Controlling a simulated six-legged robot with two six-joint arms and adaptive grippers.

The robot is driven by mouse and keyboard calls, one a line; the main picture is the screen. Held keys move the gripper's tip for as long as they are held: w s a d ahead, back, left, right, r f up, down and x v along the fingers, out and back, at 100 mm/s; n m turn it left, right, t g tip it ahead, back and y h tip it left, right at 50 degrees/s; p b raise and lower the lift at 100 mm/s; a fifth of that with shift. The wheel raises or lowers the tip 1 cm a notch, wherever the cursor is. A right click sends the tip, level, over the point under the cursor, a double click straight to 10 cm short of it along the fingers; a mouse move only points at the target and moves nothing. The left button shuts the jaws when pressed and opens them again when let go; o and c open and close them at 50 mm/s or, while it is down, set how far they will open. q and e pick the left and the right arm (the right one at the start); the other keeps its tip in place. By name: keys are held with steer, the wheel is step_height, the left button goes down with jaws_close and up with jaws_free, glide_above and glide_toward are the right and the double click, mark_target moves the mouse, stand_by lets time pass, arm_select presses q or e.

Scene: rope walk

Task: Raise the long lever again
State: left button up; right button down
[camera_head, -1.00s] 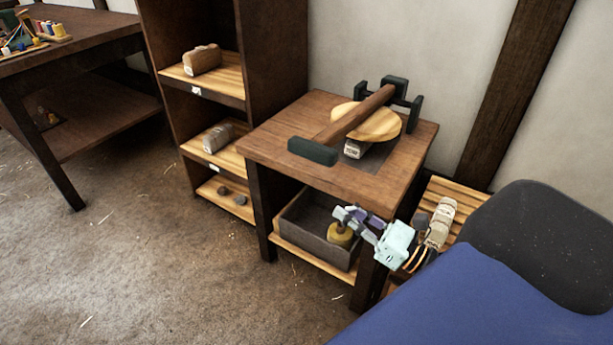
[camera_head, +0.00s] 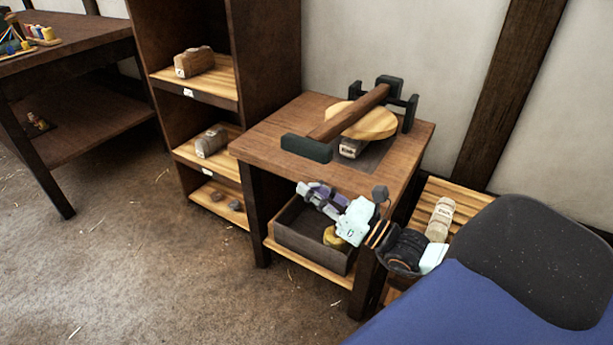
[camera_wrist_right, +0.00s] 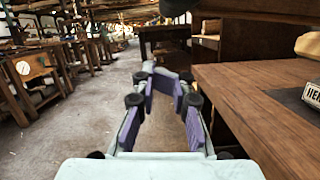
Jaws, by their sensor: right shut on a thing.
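The long lever (camera_head: 345,117) is a brown wooden beam with a dark green crosspiece handle (camera_head: 307,149) at its near end. It lies low and nearly level over the small table (camera_head: 270,153), pivoted at a dark bracket (camera_head: 410,110). My right gripper (camera_head: 312,191) is in front of the table, below the handle in the picture and apart from it. My left gripper is out of view.
A round wooden disc (camera_head: 372,122) and a pale labelled block (camera_head: 351,148) sit by the lever. A grey box (camera_head: 297,248) stands on the table's lower shelf. A dark shelf unit (camera_head: 265,50) is behind left. Floor (camera_head: 150,260) on the left is clear.

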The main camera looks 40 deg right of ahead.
steer(key=shift+w+a+r+p, duration=0.1)
steer(key=shift+w+r+p, duration=0.25)
steer(key=shift+r, duration=0.4)
steer(key=shift+w+r+p, duration=0.2)
steer(key=shift+r+p, duration=0.2)
steer(key=shift+r, duration=0.3)
steer(key=shift+w+a+r+p, duration=0.1)
steer(key=shift+w+r+p, duration=0.25)
steer(key=shift+r, duration=0.4)
steer(key=shift+d, duration=0.1)
